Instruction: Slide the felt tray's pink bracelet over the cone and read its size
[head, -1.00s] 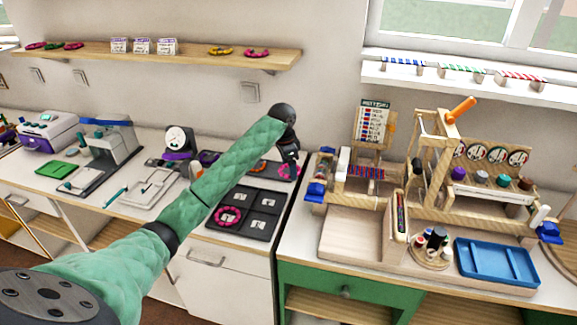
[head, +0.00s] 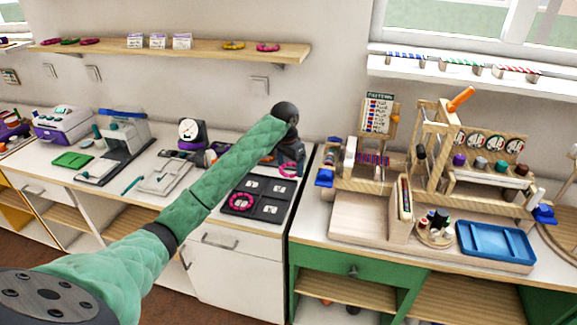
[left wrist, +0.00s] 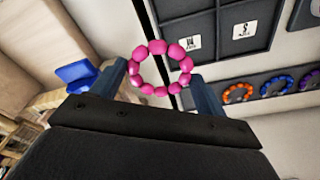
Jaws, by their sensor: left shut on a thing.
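My left gripper (head: 289,161) is shut on a pink bracelet (left wrist: 160,68) in the left wrist view, with a finger at each side of the ring. The bracelet also shows below the gripper in the head view (head: 288,170), above the back right of the white counter. A dark strip (left wrist: 272,100) with orange, blue and purple bracelets shows at the right of the wrist view; it looks like the felt tray. In the head view my arm hides most of that area. I cannot make out the cone. My right gripper is not in view.
A black compartment tray (head: 262,218) with label cards lies near the counter's front and holds another pink bracelet (head: 241,201). A dial scale (head: 189,133) stands behind. The wooden loom bench (head: 372,215) and blue tray (head: 495,240) are on the right table.

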